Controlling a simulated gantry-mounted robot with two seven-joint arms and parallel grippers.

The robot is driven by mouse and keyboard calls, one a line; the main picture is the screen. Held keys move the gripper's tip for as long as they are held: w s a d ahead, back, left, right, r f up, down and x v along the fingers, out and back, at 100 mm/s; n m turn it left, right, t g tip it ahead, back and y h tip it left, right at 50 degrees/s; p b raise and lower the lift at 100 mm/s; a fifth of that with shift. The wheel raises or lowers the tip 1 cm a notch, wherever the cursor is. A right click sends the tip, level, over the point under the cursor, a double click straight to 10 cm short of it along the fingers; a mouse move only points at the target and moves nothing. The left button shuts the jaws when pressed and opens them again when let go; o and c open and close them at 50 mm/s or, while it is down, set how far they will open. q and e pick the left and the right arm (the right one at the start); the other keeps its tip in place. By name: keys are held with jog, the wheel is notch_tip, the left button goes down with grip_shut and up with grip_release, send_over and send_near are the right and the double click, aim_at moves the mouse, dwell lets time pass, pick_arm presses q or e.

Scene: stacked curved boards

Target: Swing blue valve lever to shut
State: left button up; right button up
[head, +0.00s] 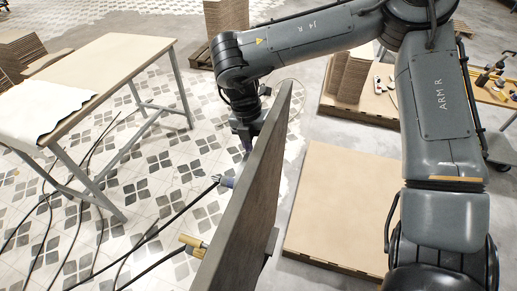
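A blue valve part (226,182) sticks out from the left face of an upright dark board (245,215), with a black hose running from it to the lower left. My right gripper (246,140) comes down from above on the left side of the board, above and slightly right of the blue part. The gripper's fingers are small, dark and partly hidden by the board edge, so I cannot tell whether they are open or touch anything. The exact angle of the blue lever is also unclear. My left gripper is out of view.
A yellow valve part (192,242) with its own hose sits lower on the same board. A table (110,65) stands at the left, with cables on the tiled floor below it. A flat cardboard-covered pallet (340,210) lies right of the board, partly behind my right arm.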

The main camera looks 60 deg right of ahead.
notch_tip(320, 180, up, 9)
jog(key=w+p, duration=0.1)
jog(key=shift+w+a+f+p, duration=0.2)
jog(key=shift+w+p, duration=0.15)
